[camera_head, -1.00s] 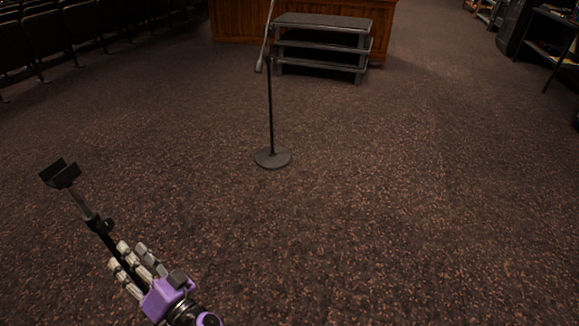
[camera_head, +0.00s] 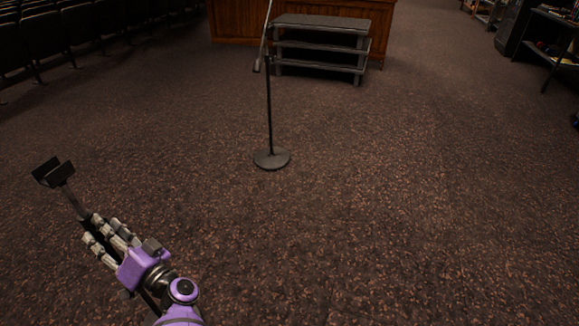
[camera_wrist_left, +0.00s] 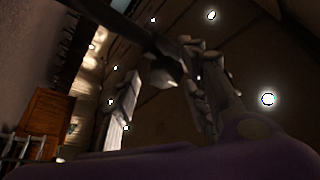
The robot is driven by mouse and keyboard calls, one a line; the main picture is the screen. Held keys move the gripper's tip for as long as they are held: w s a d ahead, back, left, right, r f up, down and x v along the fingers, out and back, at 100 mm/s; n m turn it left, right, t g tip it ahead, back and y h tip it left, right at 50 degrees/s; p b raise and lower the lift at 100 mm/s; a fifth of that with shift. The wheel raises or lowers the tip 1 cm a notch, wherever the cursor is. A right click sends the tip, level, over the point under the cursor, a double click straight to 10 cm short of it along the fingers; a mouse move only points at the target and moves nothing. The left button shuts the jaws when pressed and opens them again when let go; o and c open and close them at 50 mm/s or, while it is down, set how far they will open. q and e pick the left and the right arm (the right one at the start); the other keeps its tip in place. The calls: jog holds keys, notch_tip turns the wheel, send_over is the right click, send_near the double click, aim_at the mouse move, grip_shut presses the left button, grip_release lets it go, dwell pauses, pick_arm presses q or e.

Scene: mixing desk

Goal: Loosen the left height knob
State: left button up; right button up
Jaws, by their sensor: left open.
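A black stand with a flat two-plate bracket (camera_head: 53,173) on top of a thin pole (camera_head: 76,205) rises at the lower left of the head view. My left gripper (camera_head: 97,228) is open, with its pale fingers at the pole just below the thin upper section. The height knob cannot be made out clearly behind the fingers. In the left wrist view a dark pole (camera_wrist_left: 128,38) runs down between the spread fingers (camera_wrist_left: 160,95), with a dark lump near its lower end. Whether the fingers touch it I cannot tell. My right gripper is not in view.
A microphone stand (camera_head: 271,159) with a round base stands mid-floor. Behind it are grey steps (camera_head: 320,45) against a wooden front. Dark seats (camera_head: 45,38) line the upper left; shelving (camera_head: 553,45) stands at upper right. The carpet between is clear.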

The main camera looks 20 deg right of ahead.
pick_arm(q)
jog(key=c, duration=1)
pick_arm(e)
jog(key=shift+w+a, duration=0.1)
pick_arm(q)
jog(key=shift+d, duration=0.1)
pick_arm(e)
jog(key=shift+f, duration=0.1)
